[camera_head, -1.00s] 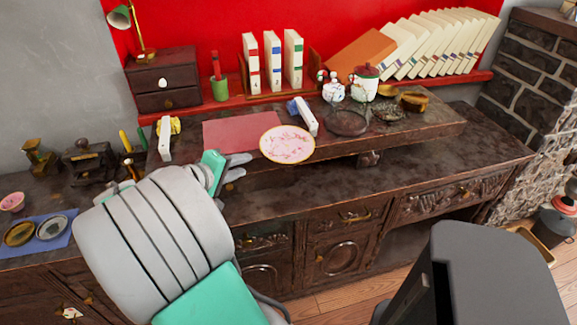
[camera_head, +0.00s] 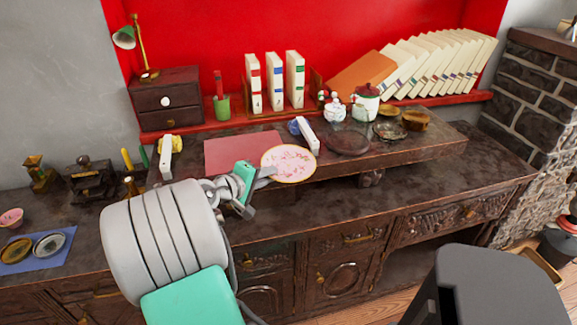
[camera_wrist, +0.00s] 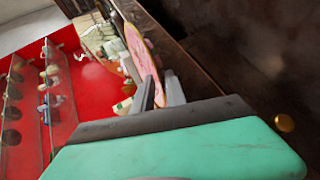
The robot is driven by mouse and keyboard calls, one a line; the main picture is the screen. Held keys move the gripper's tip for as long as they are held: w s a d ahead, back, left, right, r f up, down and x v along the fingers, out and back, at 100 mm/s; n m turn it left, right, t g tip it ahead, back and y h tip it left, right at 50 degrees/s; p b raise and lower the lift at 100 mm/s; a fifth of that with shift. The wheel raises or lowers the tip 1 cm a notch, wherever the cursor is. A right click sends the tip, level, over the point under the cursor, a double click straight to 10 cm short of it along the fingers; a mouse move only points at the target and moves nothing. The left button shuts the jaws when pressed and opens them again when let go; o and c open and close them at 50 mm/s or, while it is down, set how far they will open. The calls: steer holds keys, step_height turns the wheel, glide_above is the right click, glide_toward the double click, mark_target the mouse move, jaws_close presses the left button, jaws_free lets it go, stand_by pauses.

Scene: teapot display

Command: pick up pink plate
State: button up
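The pink plate (camera_head: 290,162), with a gold rim and a flower pattern, lies at the front edge of the raised shelf, its near side over the edge. My gripper (camera_head: 266,178) is at the plate's left side in the head view, its fingers reaching the rim. In the wrist view the pink plate (camera_wrist: 141,50) is seen nearly edge-on. The two fingers of my gripper (camera_wrist: 160,88) stand apart, with the plate's near edge seemingly between them. I cannot tell whether either finger touches it.
The lower counter (camera_head: 420,185) in front is clear.

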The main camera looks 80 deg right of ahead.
jaws_close()
stand_by(0.9)
steer(key=shift+r, duration=0.1)
